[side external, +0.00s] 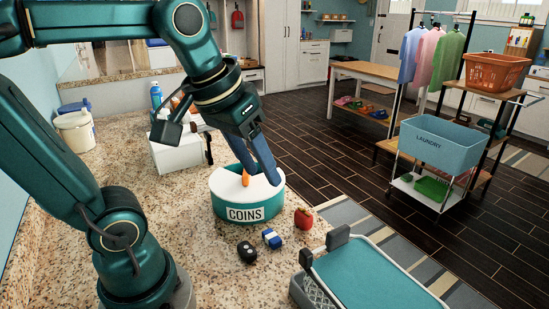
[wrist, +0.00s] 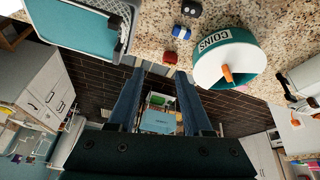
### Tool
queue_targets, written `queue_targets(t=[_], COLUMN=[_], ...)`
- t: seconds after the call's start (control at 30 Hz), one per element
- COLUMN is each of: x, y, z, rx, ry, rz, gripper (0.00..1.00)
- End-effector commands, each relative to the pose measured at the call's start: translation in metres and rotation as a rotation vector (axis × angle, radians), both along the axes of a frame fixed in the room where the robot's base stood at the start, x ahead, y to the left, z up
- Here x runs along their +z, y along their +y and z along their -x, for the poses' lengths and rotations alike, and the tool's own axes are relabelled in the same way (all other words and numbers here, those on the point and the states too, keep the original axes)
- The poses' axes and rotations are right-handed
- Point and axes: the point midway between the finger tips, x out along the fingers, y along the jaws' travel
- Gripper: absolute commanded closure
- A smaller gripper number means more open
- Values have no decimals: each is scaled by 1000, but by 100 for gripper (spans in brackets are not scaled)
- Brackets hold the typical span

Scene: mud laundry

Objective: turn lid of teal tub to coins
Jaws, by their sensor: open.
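The teal tub (side external: 285,206) stands on the speckled counter, with a white label reading COINS (side external: 245,214) on its front. Its white lid (side external: 222,184) carries an upright orange knob (side external: 245,178). The tub (wrist: 247,54), lid (wrist: 207,68) and knob (wrist: 227,74) also show right of the fingers in the wrist view. My gripper (side external: 263,176) is open and empty, its fingers pointing down over the tub in the side view. In the wrist view my gripper (wrist: 160,72) has nothing between its fingers, and the knob lies outside them.
A red round item (side external: 303,218), a blue-and-white block (side external: 272,238) and a black item (side external: 247,251) lie in front of the tub. A teal-lined tray (side external: 375,275) is at the front right. A white box (side external: 178,158) stands behind left.

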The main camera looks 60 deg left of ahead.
Motion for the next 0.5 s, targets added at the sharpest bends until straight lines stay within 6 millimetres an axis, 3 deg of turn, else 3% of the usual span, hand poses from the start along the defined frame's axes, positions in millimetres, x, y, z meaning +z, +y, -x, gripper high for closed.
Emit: queue_targets(t=[0.27, 0.5], x=[3, -28], y=[68, 143], z=[-57, -82], rx=[318, 567], ry=[143, 263], rz=[66, 132], gripper=[50, 50])
